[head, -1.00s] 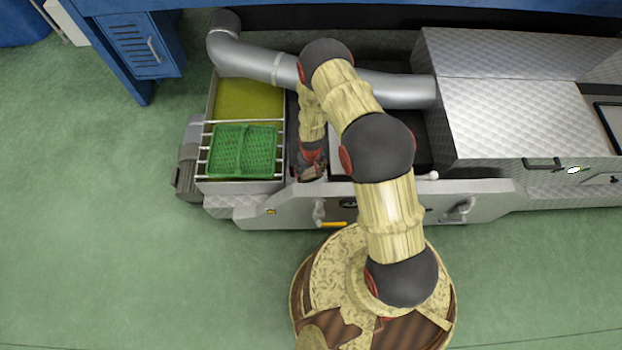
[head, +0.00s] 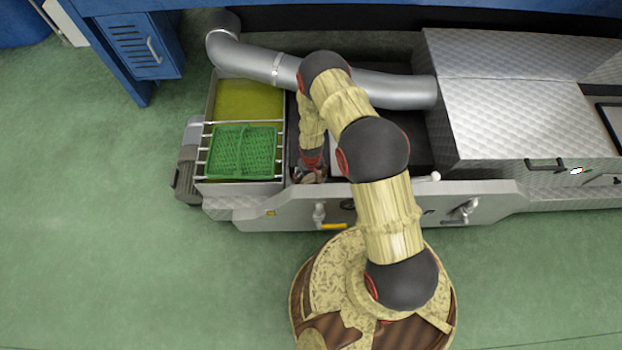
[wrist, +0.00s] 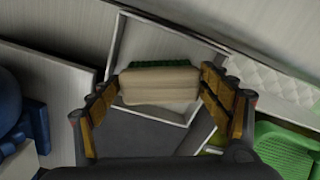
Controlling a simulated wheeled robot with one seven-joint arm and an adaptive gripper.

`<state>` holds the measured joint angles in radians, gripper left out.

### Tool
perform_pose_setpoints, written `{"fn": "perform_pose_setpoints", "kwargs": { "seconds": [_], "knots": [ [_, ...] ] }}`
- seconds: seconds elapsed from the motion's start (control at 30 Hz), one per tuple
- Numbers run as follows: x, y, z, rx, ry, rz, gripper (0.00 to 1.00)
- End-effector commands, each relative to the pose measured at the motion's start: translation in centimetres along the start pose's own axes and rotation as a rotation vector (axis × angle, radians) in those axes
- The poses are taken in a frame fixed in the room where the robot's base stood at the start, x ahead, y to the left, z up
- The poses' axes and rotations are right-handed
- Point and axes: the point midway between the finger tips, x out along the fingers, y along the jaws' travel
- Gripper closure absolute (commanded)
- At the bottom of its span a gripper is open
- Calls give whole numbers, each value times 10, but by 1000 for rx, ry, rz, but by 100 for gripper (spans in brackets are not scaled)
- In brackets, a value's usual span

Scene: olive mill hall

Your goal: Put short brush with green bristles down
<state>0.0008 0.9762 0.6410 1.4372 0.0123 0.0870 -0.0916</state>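The short brush (wrist: 160,88) has a pale wooden block, with a strip of green bristles along its far side in the wrist view. My gripper (wrist: 161,84) has a finger at each end of the block, both appearing to touch it, so it looks shut on the brush. Behind the brush is a shallow pale-rimmed tray (wrist: 119,50); I cannot tell whether the brush touches its floor. In the head view my gripper (head: 310,174) is over the machine's dark middle bay, right of the green basket. The brush cannot be made out there.
The green basket (head: 242,152) sits on rails over a bin of yellow-green liquid (head: 249,100). It also shows in the wrist view (wrist: 285,150). A silver pipe (head: 395,90) crosses behind my arm. A metal housing (head: 520,115) stands to the right. The green floor is clear at left.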

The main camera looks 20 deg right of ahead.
Motion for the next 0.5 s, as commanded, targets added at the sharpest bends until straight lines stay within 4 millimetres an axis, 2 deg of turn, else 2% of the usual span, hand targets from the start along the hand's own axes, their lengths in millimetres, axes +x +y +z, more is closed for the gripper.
{"fn": "perform_pose_setpoints", "kwargs": {
  "seconds": [0.13,0.5],
  "knots": [
    [0,0,0,0,1,0,11],
    [-3,0,0,0,1,0,11]
  ]
}}
